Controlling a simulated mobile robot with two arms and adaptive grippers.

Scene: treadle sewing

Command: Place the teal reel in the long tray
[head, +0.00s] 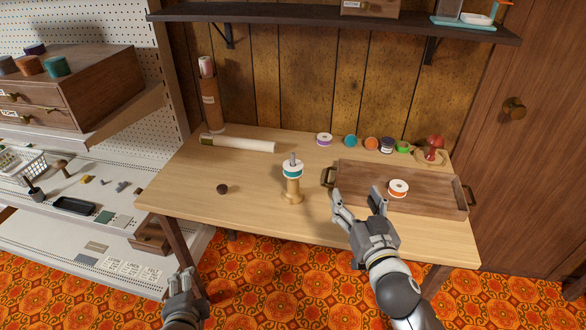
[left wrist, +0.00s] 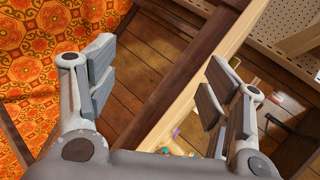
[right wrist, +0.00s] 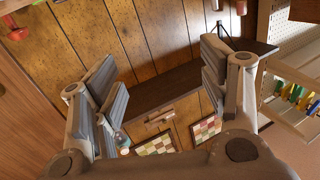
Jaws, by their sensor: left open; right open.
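The teal reel (head: 293,170) has white rims and sits on a pale wooden spindle stand (head: 292,192) on the table, the post's tip showing above it. The long tray (head: 352,175) is brown wood with metal handles, on the table's right; an orange reel (head: 398,188) with white rims lies inside. My right gripper (head: 356,203) is open and empty, right of the spindle stand, in front of the tray's left end. My left gripper (head: 184,276) is open and empty, low at the front left, before the table. Neither wrist view clearly shows the teal reel.
Several spools stand along the table's back, including a purple one (head: 324,139) and a plain teal one (head: 350,141). A red mushroom-shaped thing (head: 434,143) stands behind the tray. A pale roll (head: 238,144) and a dark round thing (head: 222,188) lie left. A shelf (head: 330,16) hangs above.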

